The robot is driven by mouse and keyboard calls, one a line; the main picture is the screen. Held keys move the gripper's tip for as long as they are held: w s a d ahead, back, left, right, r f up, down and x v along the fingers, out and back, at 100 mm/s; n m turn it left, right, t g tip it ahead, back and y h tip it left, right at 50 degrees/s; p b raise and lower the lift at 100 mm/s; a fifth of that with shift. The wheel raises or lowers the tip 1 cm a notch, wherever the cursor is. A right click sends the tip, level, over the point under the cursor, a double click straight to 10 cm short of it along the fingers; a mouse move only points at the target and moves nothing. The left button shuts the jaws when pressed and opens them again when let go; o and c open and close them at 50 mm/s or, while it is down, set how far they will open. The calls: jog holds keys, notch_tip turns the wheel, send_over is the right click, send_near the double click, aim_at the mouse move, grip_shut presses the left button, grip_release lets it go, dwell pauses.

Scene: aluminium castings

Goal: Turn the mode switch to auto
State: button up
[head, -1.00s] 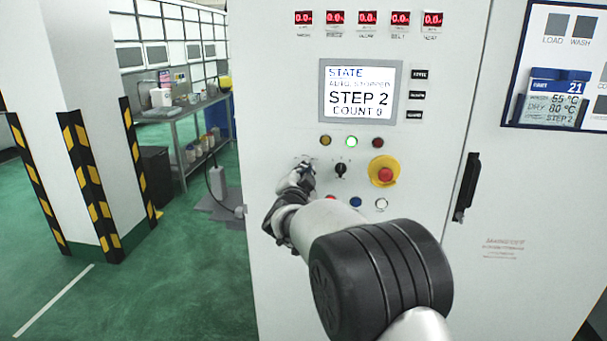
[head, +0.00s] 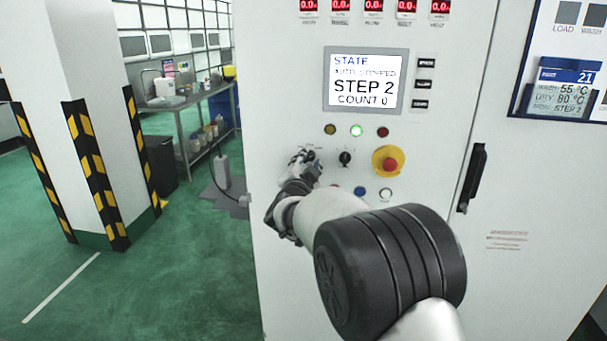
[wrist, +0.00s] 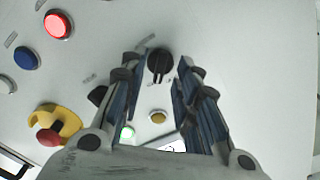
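A black rotary switch (wrist: 160,62) on the white cabinet front sits between the fingertips of my gripper (wrist: 165,58) in the wrist view. The fingers are apart with a gap on each side of the knob. Its labels are too small to read. In the head view my gripper (head: 308,158) is at the panel, left of a second black rotary switch (head: 345,157), and hides the first one. The second switch is partly behind a finger in the wrist view (wrist: 97,95). The screen (head: 359,80) appears to read AUTO STOPPED, STEP 2, COUNT 0.
A red emergency stop on a yellow base (head: 389,162) is right of the switches. A green lamp (head: 356,130) is lit above. Blue (head: 360,191) and white (head: 386,194) buttons are below; a red button (wrist: 58,25) shows in the wrist view. A striped pillar (head: 95,120) stands left.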

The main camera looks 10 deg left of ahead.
jog(key=s, duration=1)
jog(key=shift+s+a, duration=0.2)
jog(key=shift+s, duration=0.1)
jog(key=shift+r, duration=0.1)
jog(key=s+d+r+n+g+y, duration=0.2)
jog(key=s+d+n+g+y, duration=0.2)
jog(key=s+d+n, duration=0.45)
jog(key=s+d+f+g+h, duration=0.1)
jog(key=s+d+f+g, duration=0.2)
jog(key=s, duration=0.8)
jog(key=s+d+f+g+h, duration=0.1)
jog(key=s+d+f+g, duration=0.2)
jog(key=s+d, duration=0.3)
jog(key=s+d+f+n+g+h, duration=0.1)
jog(key=s+d+f+g, duration=0.2)
jog(key=s, duration=1.3)
notch_tip(320, 180, down, 2)
jog(key=shift+s+d+f, duration=0.25)
jog(key=shift+s+d, duration=0.15)
jog(key=shift+d, duration=0.85)
jog(key=shift+c, duration=0.3)
